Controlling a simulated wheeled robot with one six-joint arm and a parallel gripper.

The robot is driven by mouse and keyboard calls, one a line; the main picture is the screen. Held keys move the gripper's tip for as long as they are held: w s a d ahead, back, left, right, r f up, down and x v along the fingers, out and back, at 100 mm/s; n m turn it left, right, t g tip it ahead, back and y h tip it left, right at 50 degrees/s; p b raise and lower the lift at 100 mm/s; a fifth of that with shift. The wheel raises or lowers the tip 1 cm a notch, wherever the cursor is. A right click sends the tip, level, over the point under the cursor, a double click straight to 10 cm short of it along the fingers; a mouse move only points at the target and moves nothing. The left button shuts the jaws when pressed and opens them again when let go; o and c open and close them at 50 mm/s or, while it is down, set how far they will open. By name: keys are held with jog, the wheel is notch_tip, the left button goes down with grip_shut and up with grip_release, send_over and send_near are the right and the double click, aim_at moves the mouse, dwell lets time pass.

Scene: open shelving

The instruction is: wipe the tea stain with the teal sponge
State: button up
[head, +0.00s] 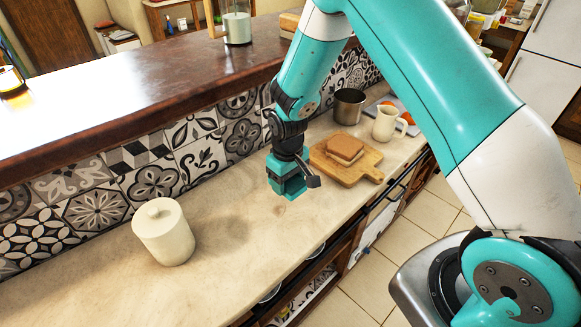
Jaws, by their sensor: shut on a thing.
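My gripper (296,184) is over the pale stone counter in the middle of the head view, pointing down. It is shut on the teal sponge (287,188), which shows as a small teal block at the fingertips. The sponge is low over the counter; I cannot tell whether it touches. A faint brownish mark, which looks like the tea stain (266,243), lies on the counter in front of my gripper. Its edges are hard to make out.
A cream lidded canister (164,232) stands on the counter at left. A wooden board (358,174) with bread slices (346,148), a cream mug (388,123) and a metal pot (349,105) are at the right. A tiled wall and raised wooden ledge (130,95) run behind.

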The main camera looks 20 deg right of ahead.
aim_at(286, 207)
jog(key=shift+f+b, duration=2.65)
jog(key=shift+f, duration=0.9)
jog(key=shift+f+b, duration=0.3)
jog(key=shift+f, duration=0.3)
jog(key=shift+s+a+r, duration=0.15)
jog(key=shift+a, duration=0.3)
jog(key=shift+s+a+r, duration=0.1)
jog(key=shift+s+a, duration=0.05)
jog(key=shift+a, duration=0.25)
jog(key=shift+c, duration=0.3)
jog(key=shift+a+f, duration=0.1)
jog(key=shift+a, duration=0.15)
jog(key=shift+s+a, duration=0.3)
jog(key=shift+a, duration=0.35)
jog(key=shift+f, duration=0.1)
jog(key=shift+w+d, duration=0.3)
jog(key=shift+d, duration=0.45)
jog(key=shift+w+d, duration=0.25)
jog(key=shift+d, duration=0.45)
jog(key=shift+w+d+r+p, duration=0.1)
jog(key=shift+d+r+p, duration=0.2)
jog(key=shift+p, duration=0.1)
notch_tip(286, 207, up, 2)
jog(key=shift+a+r+p, duration=0.15)
jog(key=shift+r+p, duration=0.1)
jog(key=shift+p, duration=0.4)
jog(key=shift+r+p, duration=0.55)
jog(key=shift+r, duration=0.1)
jog(key=shift+r+p, duration=1.3)
jog(key=shift+r, duration=0.6)
